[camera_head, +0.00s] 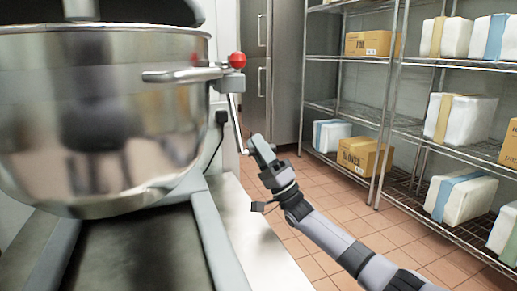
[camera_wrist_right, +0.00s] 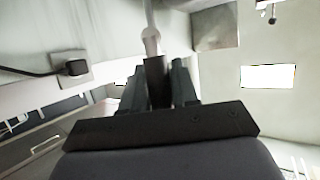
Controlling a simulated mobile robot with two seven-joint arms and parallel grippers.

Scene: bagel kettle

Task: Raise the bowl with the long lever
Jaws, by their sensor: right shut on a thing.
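The large steel mixer bowl (camera_head: 100,125) fills the left of the head view. A handle (camera_head: 185,75) sticks out from its right side, towards a red ball knob (camera_head: 237,60). Below the knob the long thin metal lever (camera_head: 236,122) hangs down, slightly slanted. My right gripper (camera_head: 251,146) is at the lever's lower end. In the right wrist view the lever (camera_wrist_right: 151,35) runs down between the fingers of my right gripper (camera_wrist_right: 158,82), which is shut on its end. The grip itself is partly hidden by the fingers. My left gripper is not in view.
Wire shelves (camera_head: 345,107) with boxes and wrapped packages stand at the right. A steel cabinet (camera_head: 285,80) stands behind. Tiled floor (camera_head: 330,235) lies open around my right arm. A black plug with a cable (camera_wrist_right: 75,68) is on the wall side.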

